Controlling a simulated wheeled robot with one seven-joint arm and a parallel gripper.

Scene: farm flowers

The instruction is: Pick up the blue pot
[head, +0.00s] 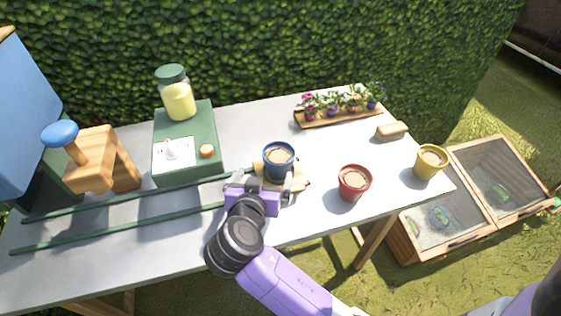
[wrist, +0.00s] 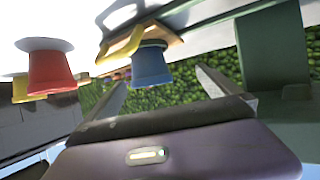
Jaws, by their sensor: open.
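The blue pot (head: 279,160), filled with soil, stands upright on a small wooden board (head: 298,178) near the middle of the table in the head view. My gripper (head: 262,190) is open just in front of the pot, at the near side of the board. In the wrist view the blue pot (wrist: 150,66) appears upside down, beyond the open fingers and roughly between them. I see no contact between the fingers and the pot. The fingertips are partly hard to make out in the head view.
A red pot (head: 354,182) and a yellow pot (head: 430,161) stand to the right. A flower tray (head: 338,115) lies behind. A green box (head: 186,145) with a jar (head: 176,93) and green rails (head: 120,220) are left. A wooden stand (head: 102,160) is far left.

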